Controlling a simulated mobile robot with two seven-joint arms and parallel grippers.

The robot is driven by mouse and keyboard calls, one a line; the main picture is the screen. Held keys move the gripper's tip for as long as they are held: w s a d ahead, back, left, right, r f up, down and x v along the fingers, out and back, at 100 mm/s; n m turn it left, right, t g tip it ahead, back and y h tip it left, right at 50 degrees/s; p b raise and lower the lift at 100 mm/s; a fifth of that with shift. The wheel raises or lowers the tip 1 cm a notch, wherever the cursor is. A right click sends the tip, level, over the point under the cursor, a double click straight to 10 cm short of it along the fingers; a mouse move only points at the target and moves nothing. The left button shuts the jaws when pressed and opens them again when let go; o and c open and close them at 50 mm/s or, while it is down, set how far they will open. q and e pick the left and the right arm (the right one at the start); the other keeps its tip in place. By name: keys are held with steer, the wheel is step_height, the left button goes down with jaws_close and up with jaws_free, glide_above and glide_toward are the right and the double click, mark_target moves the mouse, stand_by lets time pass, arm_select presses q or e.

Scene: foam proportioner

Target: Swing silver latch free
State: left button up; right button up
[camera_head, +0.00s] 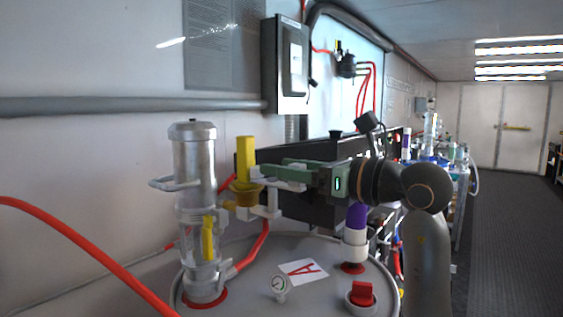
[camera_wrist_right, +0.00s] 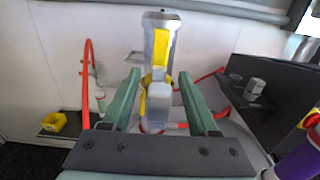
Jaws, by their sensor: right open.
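A silver cylinder (camera_head: 194,160) stands upright on the grey drum lid at left. A silver loop, which looks like the latch (camera_head: 160,184), sticks out from its left side. The loop also shows in the wrist view (camera_wrist_right: 133,58), left of the cylinder (camera_wrist_right: 160,25). My right gripper (camera_head: 268,170) is level, right of the cylinder and apart from the loop. In the wrist view its jaws (camera_wrist_right: 158,84) are open, one each side of the yellow handle (camera_wrist_right: 159,50) and a pale grey block (camera_wrist_right: 160,97). I cannot tell whether they touch these. My left gripper is not in view.
A red hose (camera_head: 80,249) crosses the front left. A black panel (camera_head: 300,152) stands behind my gripper. The aisle at right is clear.

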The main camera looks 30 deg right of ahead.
steer(key=shift+w+a, duration=0.25)
steer(key=shift+w, duration=0.25)
jaws_close()
stand_by(0.3)
